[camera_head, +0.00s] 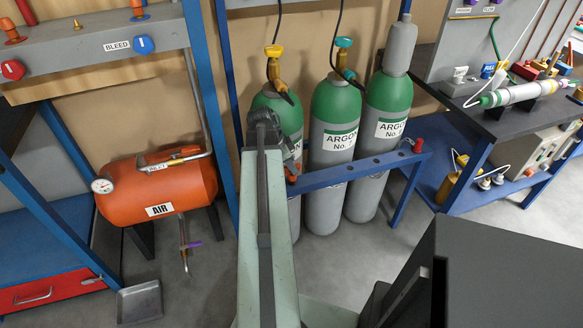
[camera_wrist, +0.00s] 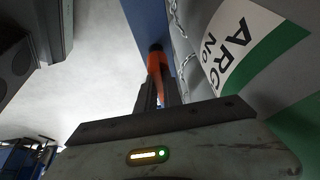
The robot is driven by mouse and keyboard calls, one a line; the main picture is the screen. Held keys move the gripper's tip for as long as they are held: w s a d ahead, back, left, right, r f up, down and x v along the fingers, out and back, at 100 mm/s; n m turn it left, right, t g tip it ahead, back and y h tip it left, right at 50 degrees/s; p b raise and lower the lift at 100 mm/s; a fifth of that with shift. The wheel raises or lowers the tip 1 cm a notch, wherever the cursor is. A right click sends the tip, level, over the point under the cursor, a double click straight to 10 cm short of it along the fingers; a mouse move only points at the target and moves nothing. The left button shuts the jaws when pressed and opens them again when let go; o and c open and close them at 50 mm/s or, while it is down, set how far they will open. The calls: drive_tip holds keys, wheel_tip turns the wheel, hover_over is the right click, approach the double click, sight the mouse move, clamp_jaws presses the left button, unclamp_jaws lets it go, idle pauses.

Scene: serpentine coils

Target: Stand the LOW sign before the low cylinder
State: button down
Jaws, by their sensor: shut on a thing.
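Three green-and-grey argon cylinders stand in a row behind a blue rack bar (camera_head: 345,176): a left one (camera_head: 274,103), a middle one (camera_head: 335,105) and a right one (camera_head: 388,95). I cannot tell which is the low one. No sign reading LOW can be made out. In the wrist view my gripper (camera_wrist: 159,96) is shut on a slim orange thing with a dark end (camera_wrist: 155,67), close to the blue bar. A cylinder with its ARGON label (camera_wrist: 237,45) is just right of it. In the head view my arm hides much of the left cylinder and gripper.
A red knob (camera_head: 418,147) sits at the bar's right end. An orange AIR tank (camera_head: 160,187) stands at left, with a grey dustpan-like tray (camera_head: 139,302) on the floor. A workbench (camera_head: 480,130) is at right. Some grey floor (camera_head: 335,255) before the rack is clear.

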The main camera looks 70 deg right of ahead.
sight(292, 176)
drive_tip(key=shift+f+b, duration=0.35)
drive_tip(key=shift+f, duration=0.1)
drive_tip(key=shift+f+b, duration=0.75)
drive_tip(key=shift+f, duration=0.05)
drive_tip(key=c, duration=1.4)
unclamp_jaws()
drive_tip(key=shift+a, duration=0.1)
